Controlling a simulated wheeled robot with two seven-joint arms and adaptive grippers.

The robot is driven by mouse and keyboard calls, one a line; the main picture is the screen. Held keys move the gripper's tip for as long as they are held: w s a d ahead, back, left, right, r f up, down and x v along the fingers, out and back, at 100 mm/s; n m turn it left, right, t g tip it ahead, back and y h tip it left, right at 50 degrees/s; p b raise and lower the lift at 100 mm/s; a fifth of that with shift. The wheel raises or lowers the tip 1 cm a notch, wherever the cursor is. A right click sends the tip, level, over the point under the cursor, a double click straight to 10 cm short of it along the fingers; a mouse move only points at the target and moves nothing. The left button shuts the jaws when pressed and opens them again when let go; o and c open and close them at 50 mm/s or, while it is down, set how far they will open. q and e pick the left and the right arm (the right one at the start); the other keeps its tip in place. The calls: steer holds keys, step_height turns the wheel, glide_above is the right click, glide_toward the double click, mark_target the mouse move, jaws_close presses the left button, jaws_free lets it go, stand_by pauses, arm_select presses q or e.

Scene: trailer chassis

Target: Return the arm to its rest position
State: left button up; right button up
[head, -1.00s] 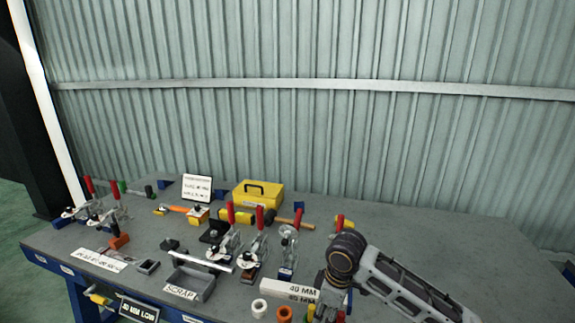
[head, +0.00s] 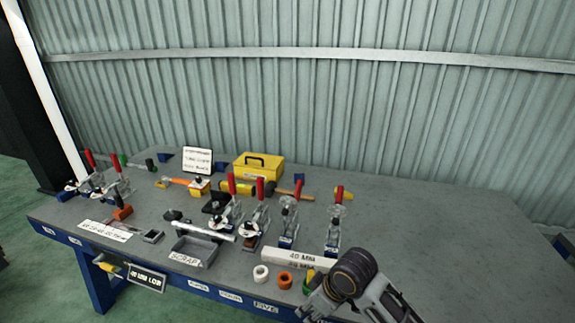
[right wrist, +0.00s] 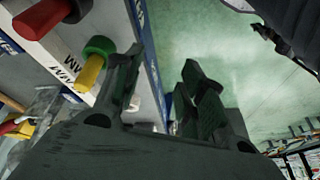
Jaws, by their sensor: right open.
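My right arm enters the head view from the bottom right. Its dark wrist is at the table's front edge, and the right gripper (head: 312,305) is partly cut off at the bottom of the picture. In the right wrist view the two dark fingers of the right gripper (right wrist: 165,85) stand apart with nothing between them. They point past the table's blue edge, with green floor beyond. My left gripper is not in view.
The workbench (head: 430,220) has bare room at the right. Toggle clamps with red handles (head: 335,238), a white 40 MM block (head: 295,258), a scrap tray (head: 197,250), white ring (head: 261,273), orange ring (head: 285,281) and yellow toolbox (head: 258,170) stand on it. A green-collared yellow peg (right wrist: 93,65) is close to the right gripper.

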steer(key=s+d+f+m+h, duration=0.1)
steer(key=s+d+f+m, duration=0.15)
steer(key=s+d, duration=0.2)
steer(key=s+d+f+m+t+h, duration=0.1)
steer(key=s+d+f+m, duration=0.15)
steer(key=d, duration=0.35)
steer(key=s+d+f+m+h, duration=0.1)
steer(key=s+d+m, duration=0.2)
steer(key=s+d, duration=0.2)
step_height(320, 180, down, 33)
steer(key=s+d, duration=0.1)
steer(key=s, duration=0.1)
steer(key=s+d+f+g, duration=0.1)
steer(key=s+d+f, duration=0.1)
steer(key=s+f, duration=0.8)
steer(key=s+d+f+g, duration=0.1)
steer(key=s+d+f, duration=0.2)
steer(key=s+f, duration=0.7)
steer(key=shift+s+n+h, duration=0.3)
steer(key=shift+s+h, duration=0.1)
steer(key=shift+s, duration=0.55)
steer(key=shift+d, duration=0.1)
